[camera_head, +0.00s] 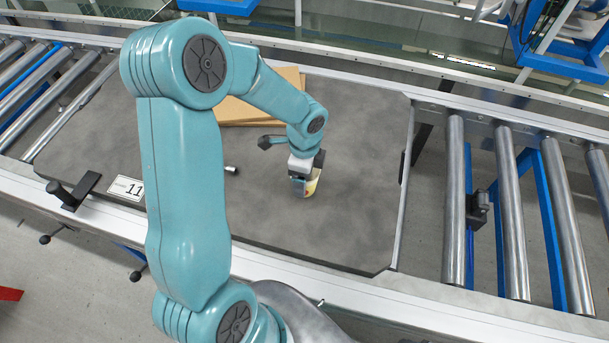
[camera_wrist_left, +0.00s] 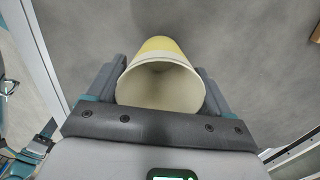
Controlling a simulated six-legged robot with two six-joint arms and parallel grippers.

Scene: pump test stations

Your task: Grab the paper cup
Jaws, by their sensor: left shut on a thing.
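The paper cup (camera_wrist_left: 161,88) is yellow outside and pale inside, and its open mouth faces the camera in the left wrist view. My left gripper (camera_wrist_left: 161,92) has one finger on each side of the cup and is shut on it. In the head view the cup (camera_head: 312,184) shows in part at the end of my left arm, over the grey station plate (camera_head: 350,130). My left gripper (camera_head: 306,180) hides much of it there. I cannot tell whether the cup touches the plate. My right gripper is not in view.
Flat brown cardboard (camera_head: 262,110) lies on the plate behind my arm. A small metal cylinder (camera_head: 232,170) and a label marked 11 (camera_head: 127,188) lie to the left. Roller conveyors (camera_head: 512,210) flank the plate. The plate is clear right of the cup.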

